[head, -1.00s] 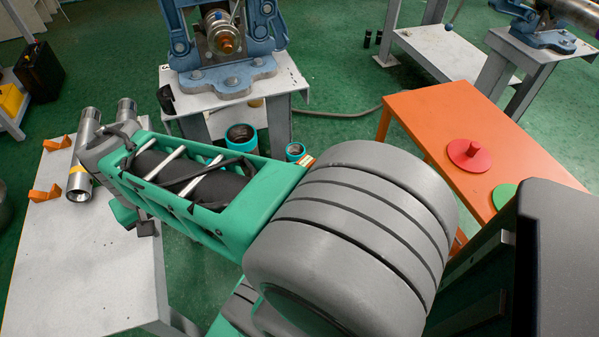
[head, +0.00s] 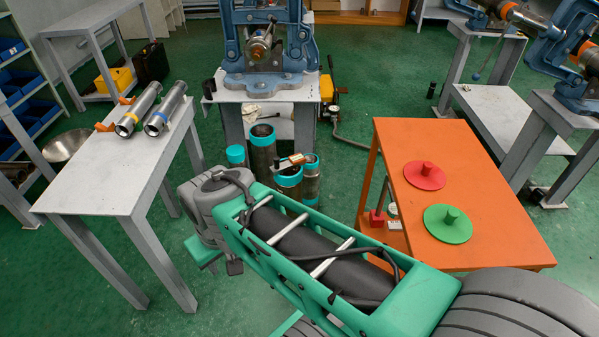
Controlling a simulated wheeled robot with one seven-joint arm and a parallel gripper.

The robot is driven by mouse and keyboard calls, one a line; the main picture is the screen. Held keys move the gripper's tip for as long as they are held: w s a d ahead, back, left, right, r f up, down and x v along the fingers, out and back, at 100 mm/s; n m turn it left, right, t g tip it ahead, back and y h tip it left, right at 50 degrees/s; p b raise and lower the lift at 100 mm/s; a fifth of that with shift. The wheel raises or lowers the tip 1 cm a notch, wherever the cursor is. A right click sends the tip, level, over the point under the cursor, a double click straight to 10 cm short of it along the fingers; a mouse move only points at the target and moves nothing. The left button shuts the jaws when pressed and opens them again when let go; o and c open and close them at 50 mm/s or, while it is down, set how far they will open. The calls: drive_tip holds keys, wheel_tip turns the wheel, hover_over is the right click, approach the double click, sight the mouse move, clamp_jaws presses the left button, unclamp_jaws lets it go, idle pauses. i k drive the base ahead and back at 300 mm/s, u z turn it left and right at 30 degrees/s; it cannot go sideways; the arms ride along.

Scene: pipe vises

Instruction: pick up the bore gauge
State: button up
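I cannot tell for sure which thing is the bore gauge. A red disc with a knob (head: 424,175) and a green disc with a knob (head: 448,223) lie flat and apart on the orange table (head: 500,220). A small tool with a reddish-brown part (head: 294,160) shows at the top of the standing pipes; its shape is too small to make out. My arm stretches across the lower middle, with its grey joint left of the pipes. My gripper is not visible in the head view.
Two metal pipes (head: 165,108) lie on the grey table (head: 105,185) at left, beside orange wedges (head: 106,126). Several teal-ended pipes (head: 262,150) stand on the floor before the blue vise (head: 263,80). More vises stand at upper right. Green floor is open between the tables.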

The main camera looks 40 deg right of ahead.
sight(294, 162)
drive_tip(key=z, duration=0.75)
drive_tip(key=i, duration=1.2)
drive_tip(key=z, duration=0.7)
drive_tip(key=k, duration=0.5)
drive_tip(key=u, duration=1.05)
drive_tip(key=i, duration=0.15)
drive_tip(key=u, duration=0.1)
